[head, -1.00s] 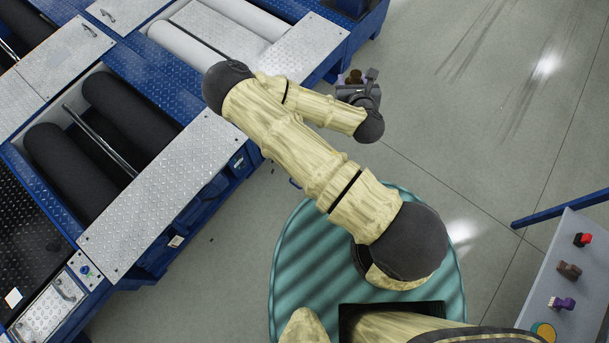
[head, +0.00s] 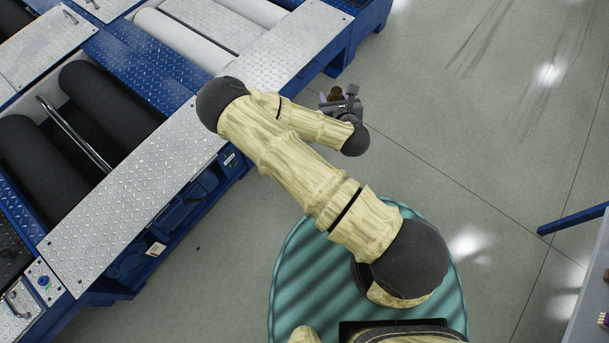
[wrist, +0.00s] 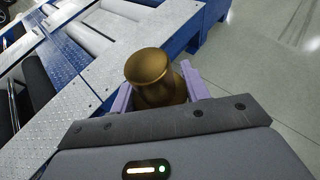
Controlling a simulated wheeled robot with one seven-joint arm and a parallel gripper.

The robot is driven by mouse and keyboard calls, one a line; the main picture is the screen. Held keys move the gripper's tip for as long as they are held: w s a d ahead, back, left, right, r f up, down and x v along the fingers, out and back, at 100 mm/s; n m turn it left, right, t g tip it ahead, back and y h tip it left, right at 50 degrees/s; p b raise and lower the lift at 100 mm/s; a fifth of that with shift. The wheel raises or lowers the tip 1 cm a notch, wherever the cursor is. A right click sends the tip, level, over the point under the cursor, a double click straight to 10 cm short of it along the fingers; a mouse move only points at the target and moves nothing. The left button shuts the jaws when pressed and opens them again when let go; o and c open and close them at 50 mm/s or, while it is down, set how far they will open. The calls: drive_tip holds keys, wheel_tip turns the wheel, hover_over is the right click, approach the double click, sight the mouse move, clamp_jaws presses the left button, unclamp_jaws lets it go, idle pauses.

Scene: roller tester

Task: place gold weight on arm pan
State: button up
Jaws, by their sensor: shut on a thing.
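The gold weight (wrist: 150,70) fills the middle of the wrist view, a brassy knob-topped piece between the two pale purple fingers. My gripper (wrist: 158,95) is shut on it and holds it upright off the floor. In the head view my gripper (head: 330,100) shows small beyond the end of my folded arm, with the brown top of the weight (head: 334,93) just visible. The arm pan is not in view.
The blue roller tester (head: 125,65) with silver tread plates (head: 130,185) and dark rollers (head: 110,95) lies to the left. Open grey floor (head: 470,150) is on the right. A grey table edge (head: 590,290) and blue bar (head: 575,219) show at lower right.

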drive_tip(key=a+f+y+b, duration=0.1)
drive_tip(key=a+f+b, duration=0.2)
drive_tip(key=f+b, duration=0.7)
drive_tip(key=w+a+f+n+b, duration=0.1)
drive_tip(key=a+f+b, duration=0.2)
drive_tip(key=f+b, duration=0.8)
drive_tip(key=a+f+n+y+b, duration=0.1)
drive_tip(key=a+f+b, duration=0.1)
drive_tip(key=f+b, duration=0.8)
wheel_tip(320, 180, down, 4)
drive_tip(key=shift+w+a+f+y+b, duration=0.1)
drive_tip(key=shift+w+a+y+b, duration=0.1)
drive_tip(key=shift+a+y+b, duration=0.15)
wheel_tip(320, 180, down, 6)
drive_tip(key=b, duration=0.4)
drive_tip(key=shift+f+b, duration=1.2)
drive_tip(key=shift+f, duration=0.7)
drive_tip(key=shift+f, duration=0.2)
drive_tip(key=o, duration=1.3)
drive_tip(key=shift+o, duration=0.2)
drive_tip(key=shift+r, duration=0.1)
